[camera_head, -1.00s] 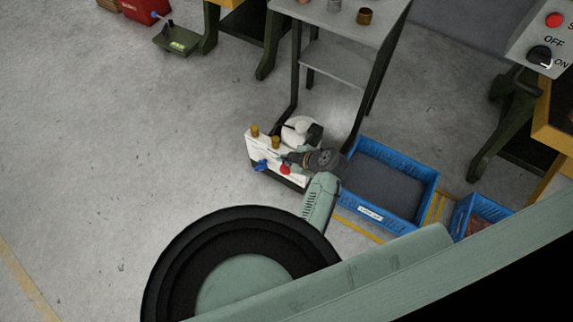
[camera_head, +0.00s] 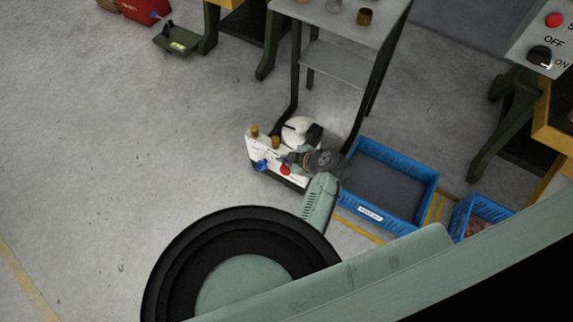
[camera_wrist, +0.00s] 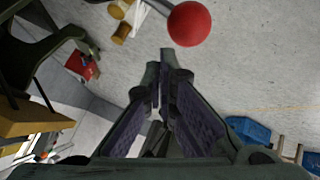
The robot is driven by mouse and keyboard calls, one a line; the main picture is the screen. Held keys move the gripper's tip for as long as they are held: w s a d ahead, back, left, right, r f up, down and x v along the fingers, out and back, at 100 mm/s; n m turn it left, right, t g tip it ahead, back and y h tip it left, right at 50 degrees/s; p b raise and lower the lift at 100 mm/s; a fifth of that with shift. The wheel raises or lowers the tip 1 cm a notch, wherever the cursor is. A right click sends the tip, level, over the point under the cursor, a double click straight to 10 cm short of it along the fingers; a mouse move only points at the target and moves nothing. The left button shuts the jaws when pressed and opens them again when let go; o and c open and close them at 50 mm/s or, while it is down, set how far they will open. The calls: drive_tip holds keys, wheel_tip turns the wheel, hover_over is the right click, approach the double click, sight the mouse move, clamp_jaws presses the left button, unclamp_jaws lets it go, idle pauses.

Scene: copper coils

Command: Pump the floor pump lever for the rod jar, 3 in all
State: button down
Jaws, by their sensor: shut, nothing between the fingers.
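A white pump unit (camera_head: 258,150) stands on the floor with brass-coloured knobs on top, a blue part at its front and a red ball (camera_head: 285,170) on its lever. In the wrist view the red ball (camera_wrist: 189,24) is large, on a grey rod, just beyond and slightly right of my fingertips. My gripper (camera_wrist: 166,65) is shut and empty. In the head view my gripper (camera_head: 289,159) is at the pump unit, close to the red ball. I cannot tell whether it touches the ball or lever. My wrist hides part of the pump unit.
A blue crate (camera_head: 405,218) stands right beside my wrist, with a smaller blue crate (camera_head: 462,214) further right. A grey shelf table (camera_head: 337,65) stands behind the pump unit. A green pedal device (camera_head: 178,40) lies at the top left. The floor at left is clear.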

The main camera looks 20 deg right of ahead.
sight(287, 173)
drive_tip(key=shift+f+b, duration=0.3)
drive_tip(key=shift+f, duration=0.15)
drive_tip(key=shift+s+a+f+b, duration=0.15)
drive_tip(key=shift+f+b, duration=0.7)
drive_tip(key=shift+f, duration=0.2)
drive_tip(key=shift+s+a+f+b, duration=0.1)
drive_tip(key=shift+a+f+b, duration=0.1)
drive_tip(key=shift+f+b, duration=0.8)
drive_tip(key=shift+s+a+f+b, duration=0.15)
drive_tip(key=shift+f+b, duration=0.55)
drive_tip(key=shift+f, duration=0.45)
idle(2.3)
drive_tip(key=shift+r, duration=0.1)
idle(0.5)
drive_tip(key=shift+w+d+r+p, duration=0.1)
drive_tip(key=shift+d+r+p, duration=0.1)
drive_tip(key=shift+r+p, duration=0.8)
drive_tip(key=shift+w+d+r+p, duration=0.15)
drive_tip(key=shift+r+p, duration=0.45)
drive_tip(key=shift+r, duration=0.75)
drive_tip(key=shift+w+d+r+p, duration=0.1)
drive_tip(key=shift+d+r+p, duration=0.1)
drive_tip(key=shift+r+p, duration=0.8)
drive_tip(key=shift+r, duration=0.15)
